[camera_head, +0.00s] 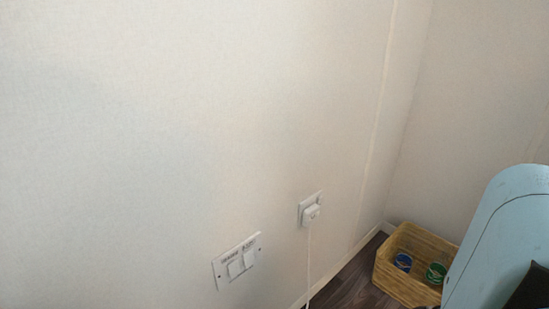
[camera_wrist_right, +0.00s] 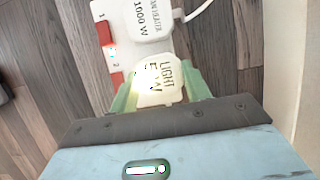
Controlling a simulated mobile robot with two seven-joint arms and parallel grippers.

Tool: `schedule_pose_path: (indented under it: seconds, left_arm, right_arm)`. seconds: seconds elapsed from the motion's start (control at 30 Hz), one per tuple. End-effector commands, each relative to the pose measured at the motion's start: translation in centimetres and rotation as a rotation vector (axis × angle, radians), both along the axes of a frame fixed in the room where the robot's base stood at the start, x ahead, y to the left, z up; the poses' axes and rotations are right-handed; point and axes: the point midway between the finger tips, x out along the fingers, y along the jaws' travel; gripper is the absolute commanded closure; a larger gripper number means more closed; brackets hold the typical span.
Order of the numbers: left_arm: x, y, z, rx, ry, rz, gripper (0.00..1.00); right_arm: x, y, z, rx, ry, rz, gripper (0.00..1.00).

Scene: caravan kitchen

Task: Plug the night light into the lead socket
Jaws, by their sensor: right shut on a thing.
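The night light (camera_wrist_right: 158,83), a pale block marked "LIGHT 5 W", is in the right wrist view between the green fingers of my right gripper (camera_wrist_right: 160,90), which is shut on it. A bright glowing patch shows on its left side. It covers the part of the white lead socket (camera_wrist_right: 99,12) beside the red switch marked 2. From above, I cannot tell whether its pins are in the socket. My left gripper is not in view.
A white plug marked "1000 W" (camera_wrist_right: 147,20) with a white cable sits in the lead socket's other outlet. The head view shows a wall switch plate (camera_head: 237,262), a wall socket with a plug (camera_head: 311,213), and a wicker basket (camera_head: 405,284) holding tins. Dark wooden floor surrounds the lead socket.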

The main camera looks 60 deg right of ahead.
Motion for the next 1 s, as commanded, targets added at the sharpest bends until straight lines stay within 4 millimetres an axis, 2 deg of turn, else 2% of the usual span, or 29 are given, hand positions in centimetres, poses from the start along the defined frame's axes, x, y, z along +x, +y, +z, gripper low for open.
schedule_pose_path:
  seconds: [0.07, 0.1, 0.3, 0.67, 1.0]
  left_arm:
    - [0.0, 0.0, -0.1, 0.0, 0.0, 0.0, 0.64]
    - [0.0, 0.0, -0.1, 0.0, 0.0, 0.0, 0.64]
    - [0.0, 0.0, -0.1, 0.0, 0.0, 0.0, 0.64]
    - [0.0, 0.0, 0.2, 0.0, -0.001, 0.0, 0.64]
    - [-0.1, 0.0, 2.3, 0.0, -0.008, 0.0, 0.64]
  right_arm:
    - [0.0, 0.0, -0.1, 0.001, 0.0, 0.0, 0.75]
    - [0.0, 0.0, -0.2, 0.001, 0.0, 0.0, 0.51]
    - [0.0, 0.0, -0.1, 0.001, -0.001, 0.0, 0.27]
    - [-0.1, -0.3, 0.5, -0.001, -0.001, 0.001, 0.27]
    - [-0.5, -2.2, 5.4, -0.002, -0.002, 0.001, 0.27]
